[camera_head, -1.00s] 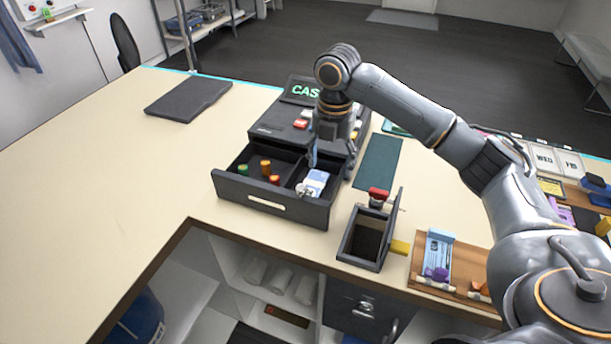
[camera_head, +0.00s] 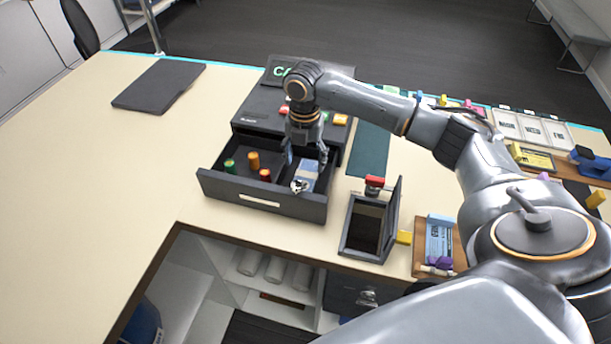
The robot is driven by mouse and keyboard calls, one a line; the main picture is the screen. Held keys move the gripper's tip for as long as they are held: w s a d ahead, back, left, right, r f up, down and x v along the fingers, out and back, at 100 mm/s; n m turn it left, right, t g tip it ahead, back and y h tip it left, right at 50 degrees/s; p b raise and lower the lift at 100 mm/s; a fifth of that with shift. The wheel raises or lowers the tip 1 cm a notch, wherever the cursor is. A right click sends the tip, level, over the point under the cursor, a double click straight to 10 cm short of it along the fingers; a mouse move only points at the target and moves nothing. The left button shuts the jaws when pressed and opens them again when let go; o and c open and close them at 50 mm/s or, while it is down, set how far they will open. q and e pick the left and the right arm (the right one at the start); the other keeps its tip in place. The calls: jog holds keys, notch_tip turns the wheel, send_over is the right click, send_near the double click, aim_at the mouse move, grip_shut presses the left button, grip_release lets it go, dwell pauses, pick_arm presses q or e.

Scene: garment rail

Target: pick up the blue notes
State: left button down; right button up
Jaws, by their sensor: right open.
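The blue notes (camera_head: 308,174) lie in the right compartment of the open cash register drawer (camera_head: 222,190), with a small white and dark item (camera_head: 299,186) at their near left corner. My right gripper (camera_head: 306,158) points down over this compartment. Its fingers are spread and empty, one to each side of the notes in the picture. The gripper hides the far part of the notes, and I cannot tell whether the fingertips touch them. My left gripper is not in view.
The drawer's left compartment holds several green, orange and red cylinders (camera_head: 253,161). An open dark box (camera_head: 365,227) with a red-topped item (camera_head: 374,183) stands right of the drawer. A wooden tray (camera_head: 420,258) is further right. The counter's left side (camera_head: 110,170) is mostly clear.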

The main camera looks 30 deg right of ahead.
aim_at(306, 176)
jog(key=f, duration=0.1)
jog(key=f+p, duration=0.1)
jog(key=f, duration=0.1)
jog(key=shift+s+d+f+p, duration=0.1)
jog(key=shift+s+f+p, duration=0.15)
jog(key=shift+f+p, duration=0.1)
jog(key=shift+f, duration=0.5)
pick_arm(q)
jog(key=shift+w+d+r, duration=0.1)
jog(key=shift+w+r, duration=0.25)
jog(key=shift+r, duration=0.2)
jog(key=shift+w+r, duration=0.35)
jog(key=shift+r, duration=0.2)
pick_arm(e)
jog(key=c, duration=0.9)
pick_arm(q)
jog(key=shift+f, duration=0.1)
pick_arm(e)
jog(key=shift+c, duration=0.2)
